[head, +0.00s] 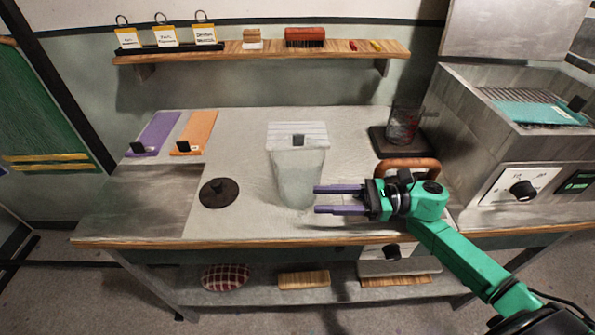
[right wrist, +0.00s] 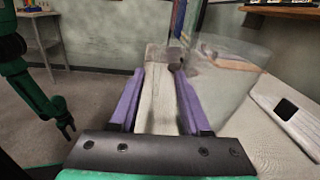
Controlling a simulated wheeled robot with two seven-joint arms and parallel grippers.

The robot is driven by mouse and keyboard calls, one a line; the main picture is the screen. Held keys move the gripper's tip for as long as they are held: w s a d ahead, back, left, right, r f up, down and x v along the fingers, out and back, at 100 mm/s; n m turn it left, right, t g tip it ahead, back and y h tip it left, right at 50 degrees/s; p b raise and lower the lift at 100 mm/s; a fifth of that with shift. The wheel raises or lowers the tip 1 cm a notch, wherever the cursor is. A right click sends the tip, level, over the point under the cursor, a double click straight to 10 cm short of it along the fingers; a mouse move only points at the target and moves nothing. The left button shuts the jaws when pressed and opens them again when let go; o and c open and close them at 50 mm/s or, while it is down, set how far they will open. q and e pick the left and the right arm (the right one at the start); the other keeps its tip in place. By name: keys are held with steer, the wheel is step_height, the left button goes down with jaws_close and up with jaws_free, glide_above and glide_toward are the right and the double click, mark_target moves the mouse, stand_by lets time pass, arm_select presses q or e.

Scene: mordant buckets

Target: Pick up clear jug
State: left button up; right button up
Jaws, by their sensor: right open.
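The clear jug (head: 296,178) stands upright near the middle of the pale worktop. It is see-through, so its outline is faint. My right gripper (head: 316,198) has two purple fingers pointing left; it is open and empty. In the head view its fingertips overlap the jug's lower right edge. In the right wrist view the jug (right wrist: 232,72) shows just beyond and to the right of the right-hand finger, not between the fingers (right wrist: 160,88). I cannot tell whether they touch. A green arm at the left of the right wrist view seems mine; its jaw state is unclear.
A white slatted panel (head: 283,132) with a dark tab lies behind the jug. A dark round lid (head: 218,193) lies left of it. Purple (head: 157,133) and orange (head: 197,131) strips lie back left. A glass beaker (head: 403,125) stands back right. The front left worktop is clear.

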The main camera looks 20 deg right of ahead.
mark_target(302, 216)
steer(key=p+x, duration=0.2)
steer(key=x, duration=0.1)
steer(key=p+x, duration=0.1)
steer(key=x, duration=0.1)
steer(key=shift+s+a+r, duration=0.2)
steer(key=shift+r, duration=0.05)
steer(key=shift+w+a+f, duration=0.1)
steer(key=shift+f, duration=0.15)
jaws_close()
arm_select(q)
steer(key=w+r, duration=0.2)
steer(key=r, duration=0.1)
steer(key=shift+r, duration=0.2)
steer(key=shift+d, duration=0.1)
arm_select(e)
steer(key=shift+r, duration=0.15)
